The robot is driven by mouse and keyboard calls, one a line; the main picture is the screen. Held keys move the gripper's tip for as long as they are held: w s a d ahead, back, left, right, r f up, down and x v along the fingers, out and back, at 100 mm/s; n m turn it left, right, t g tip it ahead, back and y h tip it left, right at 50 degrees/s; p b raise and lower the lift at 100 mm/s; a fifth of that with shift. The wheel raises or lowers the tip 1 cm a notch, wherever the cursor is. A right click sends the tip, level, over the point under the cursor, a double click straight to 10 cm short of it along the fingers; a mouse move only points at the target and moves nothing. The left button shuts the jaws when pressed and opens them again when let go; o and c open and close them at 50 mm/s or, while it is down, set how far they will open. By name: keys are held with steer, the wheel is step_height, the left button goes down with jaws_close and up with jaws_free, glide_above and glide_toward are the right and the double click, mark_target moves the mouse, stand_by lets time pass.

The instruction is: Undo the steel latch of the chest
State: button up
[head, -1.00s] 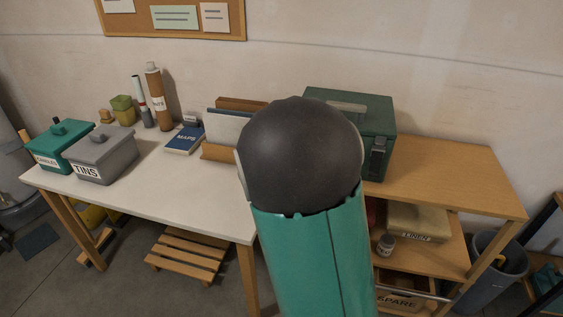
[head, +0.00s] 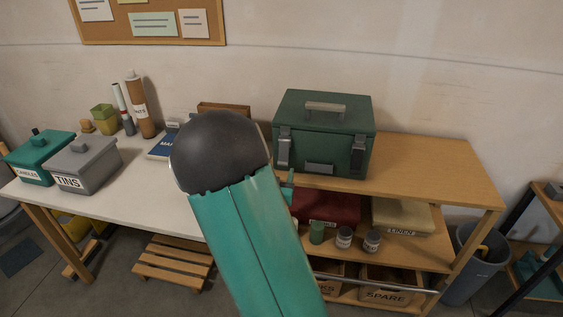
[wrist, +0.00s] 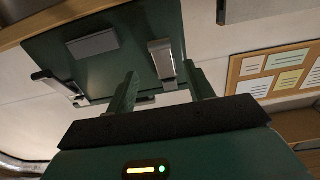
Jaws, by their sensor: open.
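The dark green chest (head: 325,140) stands on the wooden shelf top in the head view, lid closed, with a grey handle on top. The wrist view shows the chest front (wrist: 125,50) roughly upside down. There the head view's left latch (wrist: 163,62) lies just beyond my gripper (wrist: 162,88), in line with the space between its fingers. My gripper is open and empty. In the head view my arm mostly hides it.
The wooden shelf unit (head: 440,172) has free room right of the chest. Below are folded cloths, small jars and a rail (head: 370,284). Left is a white table (head: 135,200) with grey and teal tins. A grey bin (head: 475,260) stands at right.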

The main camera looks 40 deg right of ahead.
mark_target(283, 159)
steer(key=x, duration=0.6)
steer(key=shift+w+d, duration=0.15)
steer(key=shift+w, duration=0.2)
steer(key=shift+f, duration=0.1)
jaws_close()
